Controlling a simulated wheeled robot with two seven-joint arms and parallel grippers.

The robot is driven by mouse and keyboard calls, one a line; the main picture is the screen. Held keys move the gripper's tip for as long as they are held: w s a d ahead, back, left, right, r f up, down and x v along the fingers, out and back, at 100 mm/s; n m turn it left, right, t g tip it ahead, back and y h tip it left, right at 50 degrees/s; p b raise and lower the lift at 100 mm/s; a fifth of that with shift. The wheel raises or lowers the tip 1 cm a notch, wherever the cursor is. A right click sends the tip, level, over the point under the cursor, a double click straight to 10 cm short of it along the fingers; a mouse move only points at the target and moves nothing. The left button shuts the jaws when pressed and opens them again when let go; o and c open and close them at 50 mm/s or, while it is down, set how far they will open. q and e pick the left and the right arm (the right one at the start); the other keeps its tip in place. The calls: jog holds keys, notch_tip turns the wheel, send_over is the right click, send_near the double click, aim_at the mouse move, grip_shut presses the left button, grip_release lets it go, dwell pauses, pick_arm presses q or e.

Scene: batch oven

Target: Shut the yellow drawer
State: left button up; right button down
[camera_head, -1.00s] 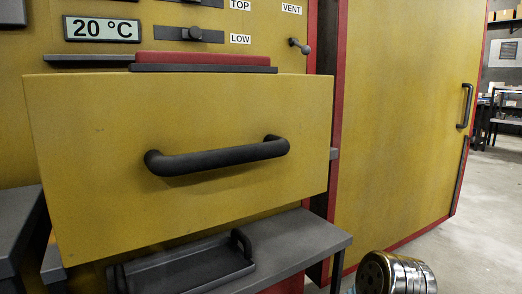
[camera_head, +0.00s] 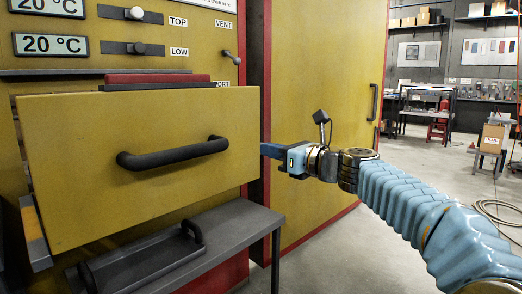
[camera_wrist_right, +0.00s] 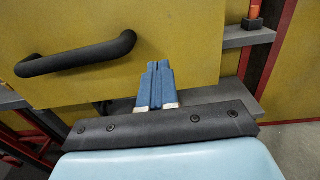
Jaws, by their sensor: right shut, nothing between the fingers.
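The yellow drawer (camera_head: 190,195) stands pulled out from the yellow oven, with a black bar handle (camera_head: 172,152) across its front. The drawer front also shows in the right wrist view (camera_wrist_right: 150,25), with its handle (camera_wrist_right: 75,58) at left. My right gripper (camera_head: 266,150) is shut and empty at the right edge of the drawer front, in the head view. In the right wrist view its closed blue fingers (camera_wrist_right: 157,68) point at the lower right part of the drawer front; I cannot tell whether they touch it. My left gripper is not in view.
A grey shelf (camera_head: 240,222) with a dark handled tray (camera_head: 145,262) on it lies below the drawer. The open yellow oven door (camera_head: 320,90) stands behind my right gripper. Free floor (camera_head: 410,165) lies to the right.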

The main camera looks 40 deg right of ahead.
aim_at(238, 142)
jog(key=w, duration=0.7)
jog(key=w+p, duration=0.1)
jog(key=w, duration=0.3)
jog(key=shift+w+a, duration=0.35)
jog(key=shift+a, duration=0.05)
